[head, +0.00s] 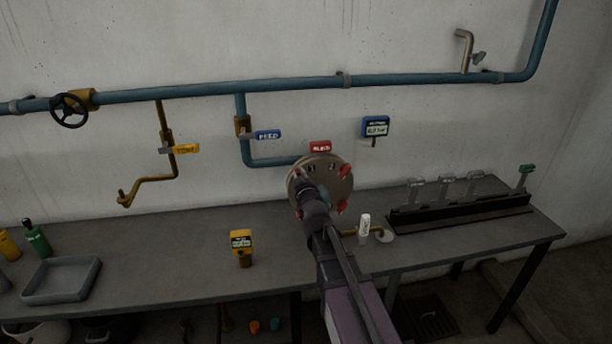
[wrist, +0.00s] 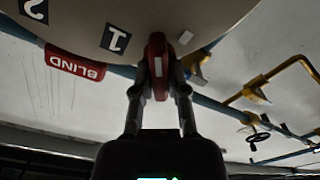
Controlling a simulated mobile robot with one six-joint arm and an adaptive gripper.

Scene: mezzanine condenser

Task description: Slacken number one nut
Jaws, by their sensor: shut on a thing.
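A round metal blind flange (head: 338,187) is on the end of the blue pipe, with several red nuts around its face. In the wrist view the flange (wrist: 185,12) fills the top, with printed labels 1 (wrist: 115,38) and 2 (wrist: 36,8). My gripper (wrist: 158,84) is shut on a red winged nut (wrist: 156,48), the one beside label 1. A pale stripe runs along the nut. In the head view my gripper (head: 306,187) is against the flange's left part, and my arm hides the held nut and some of the face.
A red BLIND tag (head: 320,147) hangs above the flange, with a blue gauge (head: 375,127) to its right. The bench (head: 190,240) below carries a grey tray (head: 62,279), a yellow meter (head: 241,243), a white-tagged fitting (head: 364,226) and a lever rack (head: 460,212).

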